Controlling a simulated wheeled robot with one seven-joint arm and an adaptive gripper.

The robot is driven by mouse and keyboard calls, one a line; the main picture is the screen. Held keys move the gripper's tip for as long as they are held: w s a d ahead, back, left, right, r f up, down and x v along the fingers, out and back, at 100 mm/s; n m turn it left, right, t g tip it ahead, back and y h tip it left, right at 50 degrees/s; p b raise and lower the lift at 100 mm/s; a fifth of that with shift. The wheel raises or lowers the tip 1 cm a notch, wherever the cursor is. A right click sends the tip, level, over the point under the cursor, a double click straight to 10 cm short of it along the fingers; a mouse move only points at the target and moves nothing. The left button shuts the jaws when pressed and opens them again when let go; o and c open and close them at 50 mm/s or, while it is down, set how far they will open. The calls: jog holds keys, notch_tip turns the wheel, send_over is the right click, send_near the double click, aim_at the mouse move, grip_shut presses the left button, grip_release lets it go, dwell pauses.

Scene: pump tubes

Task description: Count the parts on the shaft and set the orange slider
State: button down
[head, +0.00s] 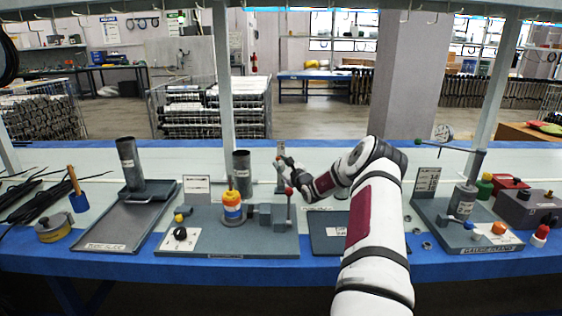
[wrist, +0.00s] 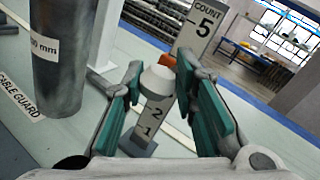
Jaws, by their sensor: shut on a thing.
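The count scale (wrist: 200,30) is a grey upright plate, tilted in the wrist view, marked COUNT with 5 above and 2 and 1 below. The orange slider (wrist: 168,60) shows as a small orange edge on the plate between 5 and 2, behind a pale round knob (wrist: 158,79). My gripper (wrist: 160,72) has its green fingers on both sides of this knob, shut on it. The fingers hide the marks at the slider's height. In the head view my gripper (head: 286,170) is at the scale's post at the back of the bench. An orange-and-white stack (head: 232,207) stands on a grey base; its separate parts are too small to count.
A grey tube (wrist: 62,55) labelled in mm stands left of my gripper; it also shows in the head view (head: 242,172). A lever with a red knob (head: 289,191) stands near my forearm. Another tube (head: 130,165) stands in a tray at left.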

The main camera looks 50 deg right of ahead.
jog(key=shift+w+a+r, duration=0.1)
jog(key=shift+w+a, duration=0.05)
jog(key=shift+a, duration=0.05)
jog(key=c, duration=1.3)
grip_release()
jog(key=shift+c, duration=0.2)
jog(key=shift+s, duration=0.25)
jog(key=v, duration=1.1)
jog(key=shift+s, duration=0.3)
jog(key=shift+a, duration=0.1)
